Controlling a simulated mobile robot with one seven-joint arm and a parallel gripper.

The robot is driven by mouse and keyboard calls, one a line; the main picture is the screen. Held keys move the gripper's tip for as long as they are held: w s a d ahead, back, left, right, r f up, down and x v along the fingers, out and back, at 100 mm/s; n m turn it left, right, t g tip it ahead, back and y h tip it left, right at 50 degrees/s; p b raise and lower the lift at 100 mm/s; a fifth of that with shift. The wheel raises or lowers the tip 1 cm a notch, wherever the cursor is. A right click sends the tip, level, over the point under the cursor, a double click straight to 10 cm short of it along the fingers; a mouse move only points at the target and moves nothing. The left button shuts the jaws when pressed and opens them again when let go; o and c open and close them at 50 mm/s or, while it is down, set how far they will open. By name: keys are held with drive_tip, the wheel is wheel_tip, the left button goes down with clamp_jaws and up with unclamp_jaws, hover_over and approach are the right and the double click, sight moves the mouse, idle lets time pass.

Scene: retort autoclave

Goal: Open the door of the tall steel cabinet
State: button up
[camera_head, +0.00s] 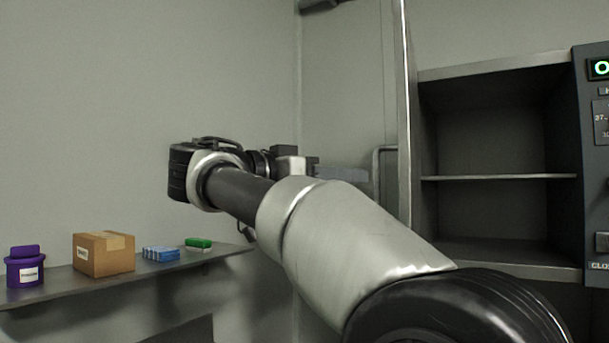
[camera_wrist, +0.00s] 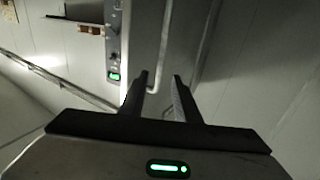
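The tall steel cabinet (camera_head: 498,265) stands at the right in the head view, with its dark inside and a shelf visible. Its door (camera_head: 404,110) stands swung out, seen nearly edge-on to the left of the opening. The bar handle (camera_head: 377,170) is on the door's left-facing side. My gripper (camera_head: 345,174) is beside this face, to the left of the handle. In the wrist view my gripper (camera_wrist: 161,76) is open, with nothing between its finger pads. The lower bend of the handle (camera_wrist: 161,50) appears just beyond and between the fingertips, apparently apart from them.
A control panel (camera_head: 598,150) with a green light borders the cabinet's right side. A wall shelf (camera_head: 60,288) at the left holds a purple jar (camera_head: 26,268), a cardboard box (camera_head: 104,255), a blue pack (camera_head: 160,254) and a green item (camera_head: 198,243). My arm hides part of the middle.

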drive_tip(key=v, duration=0.9)
drive_tip(key=shift+p, duration=0.35)
drive_tip(key=s+d+f+n+g+y+p, duration=0.25)
drive_tip(key=d+f+n, duration=0.3)
drive_tip(key=d, duration=0.35)
drive_tip(key=s+d+f+n+g+y+p, duration=0.1)
drive_tip(key=s+d+f+n+y+p, duration=0.2)
drive_tip(key=d+f, duration=0.45)
drive_tip(key=s+d+f+n+g+y+p, duration=0.1)
drive_tip(key=s+d+f+n+y+p, duration=0.1)
drive_tip(key=s+f+y, duration=0.7)
drive_tip(key=s+d+f+p, duration=0.1)
drive_tip(key=s+f+p, duration=0.1)
drive_tip(key=s+f, duration=0.4)
drive_tip(key=shift+f+g+p, duration=0.35)
drive_tip(key=shift+f+p, duration=0.05)
drive_tip(key=shift+f, duration=0.1)
drive_tip(key=shift+d, duration=0.1)
